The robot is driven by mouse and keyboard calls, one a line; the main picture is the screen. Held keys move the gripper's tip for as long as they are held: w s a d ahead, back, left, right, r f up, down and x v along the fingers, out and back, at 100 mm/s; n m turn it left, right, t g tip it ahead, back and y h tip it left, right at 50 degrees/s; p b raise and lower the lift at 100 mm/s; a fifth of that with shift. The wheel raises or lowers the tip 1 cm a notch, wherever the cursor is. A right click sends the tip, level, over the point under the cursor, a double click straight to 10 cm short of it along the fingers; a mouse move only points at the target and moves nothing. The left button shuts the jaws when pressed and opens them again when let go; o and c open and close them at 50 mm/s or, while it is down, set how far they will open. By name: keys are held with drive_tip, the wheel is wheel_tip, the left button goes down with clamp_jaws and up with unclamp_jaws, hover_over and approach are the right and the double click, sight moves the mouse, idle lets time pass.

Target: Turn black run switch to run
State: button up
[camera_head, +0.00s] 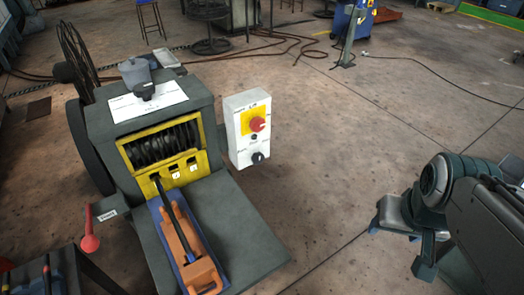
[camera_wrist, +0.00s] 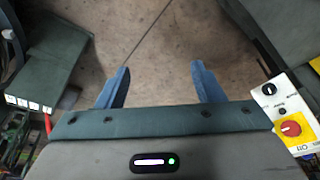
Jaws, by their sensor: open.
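The control box (camera_head: 237,140) is a white upright panel on the right side of the machine in the head view. It carries a red knob (camera_head: 257,124) on a yellow plate and, below it, the black run switch (camera_head: 258,158). In the wrist view, the box lies at the right edge with the red knob (camera_wrist: 290,129) and the black switch (camera_wrist: 269,89). My gripper (camera_wrist: 160,85) is open, with two blue fingers apart and only floor between them. It is apart from the box. In the head view, my gripper (camera_head: 390,232) is at the right, partly hidden by my arm.
The dark green machine (camera_head: 215,110) has a drum behind a yellow frame (camera_head: 140,180) and a low front shelf (camera_head: 235,225). A red-knobbed lever (camera_head: 90,243) sticks out at its left. Open floor lies between the box and my arm. Hoses (camera_head: 290,45) lie farther back.

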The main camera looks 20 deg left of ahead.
drive_tip(key=w+f+n+t+b, duration=0.3)
drive_tip(key=w+f+t+b, duration=0.1)
drive_tip(key=w+f+b, duration=0.5)
drive_tip(key=n+t+y+b, duration=0.5)
drive_tip(key=n+y+b, duration=0.9)
drive_tip(key=b, duration=0.5)
approach(260, 160)
drive_tip(key=b+x, duration=0.1)
drive_tip(key=x, duration=0.8)
drive_tip(key=shift+a, duration=0.25)
drive_tip(key=shift+c, duration=0.3)
drive_tip(key=c, duration=0.9)
